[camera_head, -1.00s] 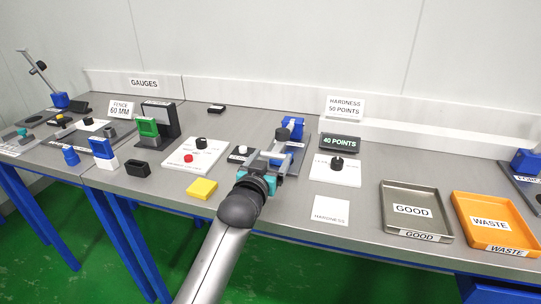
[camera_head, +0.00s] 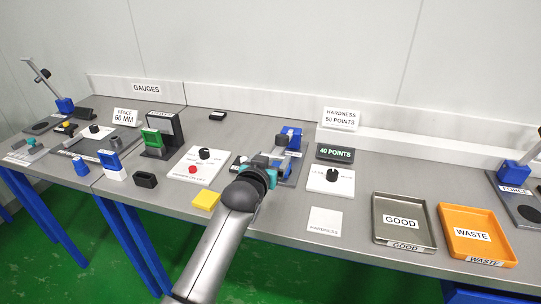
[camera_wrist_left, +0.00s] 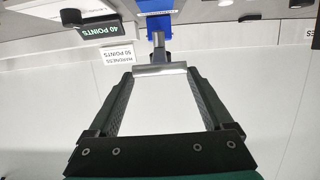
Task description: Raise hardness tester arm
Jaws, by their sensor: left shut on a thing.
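The hardness tester (camera_head: 291,137) has a blue post and a grey arm on a plate in the middle of the table. My left gripper (camera_head: 270,166) is at the near end of that arm and partly hides it. In the left wrist view, the fingers of my left gripper (camera_wrist_left: 160,80) are shut on a grey crossbar (camera_wrist_left: 160,70) at the arm's end. The blue post (camera_wrist_left: 157,22) stands behind the bar. A dark round knob (camera_head: 281,141) shows on the tester. My right gripper is not in view.
A "40 POINTS" display (camera_head: 335,154) and a white panel with a black dial (camera_head: 330,183) are right of the tester. A yellow block (camera_head: 206,200) lies in front to the left. The GOOD tray (camera_head: 404,245) and WASTE tray (camera_head: 477,258) are at the right.

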